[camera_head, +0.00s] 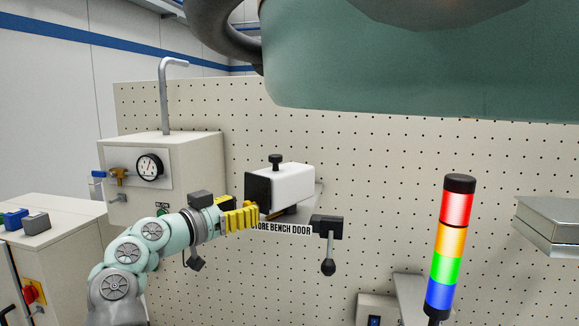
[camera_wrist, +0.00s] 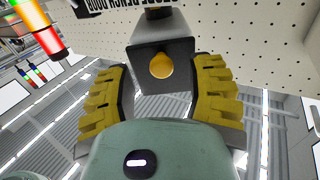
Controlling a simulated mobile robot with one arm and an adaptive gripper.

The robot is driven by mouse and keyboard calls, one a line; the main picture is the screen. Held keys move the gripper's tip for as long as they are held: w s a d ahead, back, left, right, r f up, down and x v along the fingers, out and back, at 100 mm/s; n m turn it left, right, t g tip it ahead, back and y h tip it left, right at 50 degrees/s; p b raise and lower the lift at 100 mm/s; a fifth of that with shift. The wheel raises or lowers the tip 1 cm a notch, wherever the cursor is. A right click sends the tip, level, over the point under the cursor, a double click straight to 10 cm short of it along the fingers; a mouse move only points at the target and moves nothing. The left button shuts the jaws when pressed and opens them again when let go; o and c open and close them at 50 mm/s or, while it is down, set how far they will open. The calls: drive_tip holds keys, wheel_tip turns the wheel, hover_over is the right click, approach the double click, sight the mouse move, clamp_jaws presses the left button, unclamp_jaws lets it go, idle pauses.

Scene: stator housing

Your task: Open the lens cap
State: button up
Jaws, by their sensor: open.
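A white box-shaped camera housing (camera_head: 293,184) with a dark front face (camera_head: 258,194) and a black knob on top is mounted at the pegboard. In the wrist view a round yellow lens cap (camera_wrist: 160,65) sits against the dark front face (camera_wrist: 178,48). It looks closed over the lens, though I cannot see the lens. My gripper (camera_head: 242,217) has yellow ribbed fingers and is just left of the housing's front. In the wrist view my gripper (camera_wrist: 161,78) is open, one finger on each side of the cap, apart from it and holding nothing.
A light tower (camera_head: 452,250) stands at right. A gauge cabinet (camera_head: 165,176) stands behind my arm at left.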

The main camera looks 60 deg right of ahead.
drive_tip(key=shift+s+d+r+p, duration=0.15)
drive_tip(key=shift+d+p, duration=0.45)
drive_tip(key=shift+d, duration=0.55)
drive_tip(key=shift+o, duration=0.2)
clamp_jaws()
